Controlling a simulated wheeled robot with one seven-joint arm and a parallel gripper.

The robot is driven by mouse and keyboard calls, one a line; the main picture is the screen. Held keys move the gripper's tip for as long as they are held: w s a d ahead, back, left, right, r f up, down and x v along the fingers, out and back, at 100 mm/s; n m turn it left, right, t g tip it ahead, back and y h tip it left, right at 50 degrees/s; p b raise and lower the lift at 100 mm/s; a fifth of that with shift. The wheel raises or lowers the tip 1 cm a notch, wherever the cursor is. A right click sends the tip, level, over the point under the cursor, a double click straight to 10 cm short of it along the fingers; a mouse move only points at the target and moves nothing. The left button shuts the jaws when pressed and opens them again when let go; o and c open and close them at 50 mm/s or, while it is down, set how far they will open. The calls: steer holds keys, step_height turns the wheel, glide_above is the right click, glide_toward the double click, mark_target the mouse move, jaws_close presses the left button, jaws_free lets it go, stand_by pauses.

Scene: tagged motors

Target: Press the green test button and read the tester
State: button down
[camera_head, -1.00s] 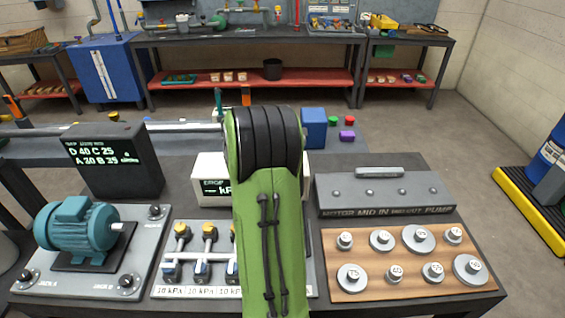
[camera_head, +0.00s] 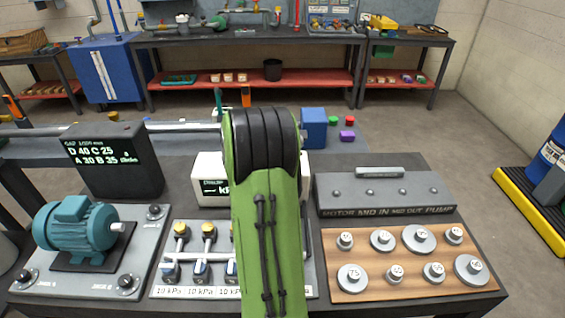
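A white tester box (camera_head: 211,165) with a dark display stands at the back middle of the table. Its display shows "kP", and the rest is hidden behind my green and black arm. No green test button shows on it in this view; my arm covers much of the box. A dark box (camera_head: 116,170) at the left shows the text "D 40 C 25" and "A 30 B 35". My gripper is not visible.
A teal motor (camera_head: 75,234) sits on a grey plate at the left. Yellow-topped valves (camera_head: 208,233) stand in a row labelled "10 kPa". Several numbered weights (camera_head: 418,238) rest on a wooden board at the right. A grey labelled block (camera_head: 385,193) stands behind them.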

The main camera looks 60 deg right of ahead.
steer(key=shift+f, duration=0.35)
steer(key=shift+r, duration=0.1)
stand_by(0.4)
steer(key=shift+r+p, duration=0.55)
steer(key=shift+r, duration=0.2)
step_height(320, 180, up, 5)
steer(key=p, duration=0.4)
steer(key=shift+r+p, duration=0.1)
steer(key=shift+p, duration=0.25)
